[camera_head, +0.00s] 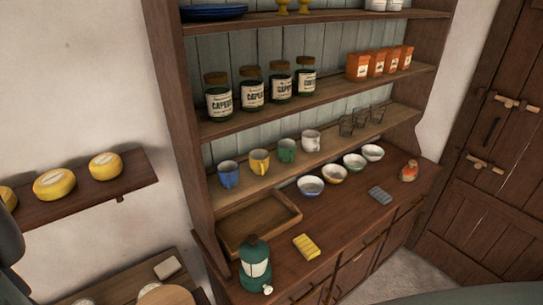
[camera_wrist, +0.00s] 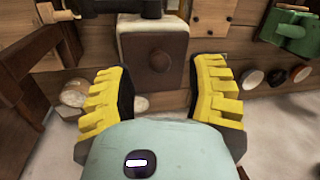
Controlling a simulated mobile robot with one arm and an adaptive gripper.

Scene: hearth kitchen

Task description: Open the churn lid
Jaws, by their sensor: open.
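My gripper (camera_wrist: 160,78) shows in the wrist view, its two ridged yellow fingers spread wide with nothing held between them. Beyond the fingers is a pale box-like thing with a dark brown front (camera_wrist: 155,62); I cannot tell what it is. I cannot make out the churn or its lid for certain in either view. In the head view, a round wooden top (camera_head: 166,294) is cut off by the bottom edge at the lower left; I cannot tell whether it belongs to the churn. My gripper is not clearly seen in the head view.
A wooden dresser (camera_head: 345,228) holds jars, mugs, bowls, a tray (camera_head: 230,238) and a green canister with a tap (camera_head: 256,266). A wall shelf (camera_head: 88,200) bears yellow cheeses. A wooden door (camera_head: 500,165) stands at right. A green thing (camera_wrist: 288,28) shows in the wrist view.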

